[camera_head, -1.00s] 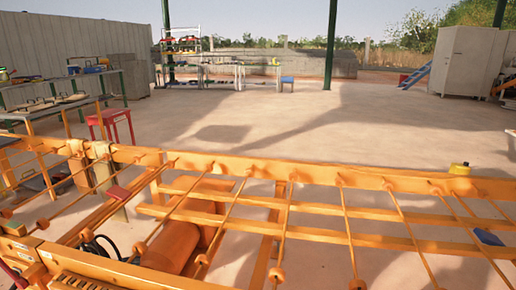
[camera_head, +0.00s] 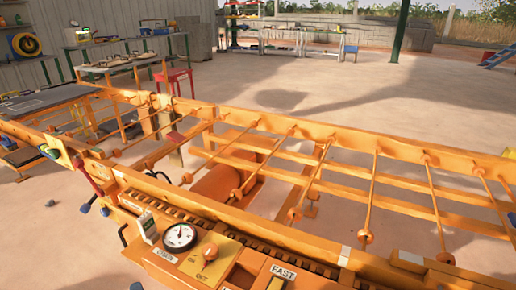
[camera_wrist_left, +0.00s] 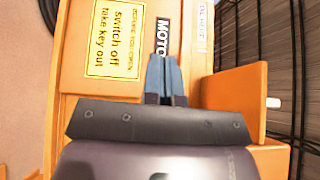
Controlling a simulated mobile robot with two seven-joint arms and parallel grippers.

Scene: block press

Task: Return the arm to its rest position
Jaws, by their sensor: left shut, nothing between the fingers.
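My left gripper (camera_wrist_left: 166,68) shows in the left wrist view, with its two blue-grey fingers together and nothing between them. Its tips lie in front of an orange panel (camera_wrist_left: 75,115) of the machine. A yellow label (camera_wrist_left: 115,38) reading "switch off take key out" is left of the fingers, and a black "MOTO..." label (camera_wrist_left: 162,36) is partly hidden behind them. I cannot tell whether the fingers touch the panel. In the head view I cannot clearly make out the left gripper. My right gripper is in neither view.
The orange machine (camera_head: 330,250) fills the front of the head view, with a gauge (camera_head: 180,236), a yellow switch plate (camera_head: 212,262) and open rods and rails behind. A red stool (camera_head: 173,78) and a workbench (camera_head: 125,66) stand beyond it.

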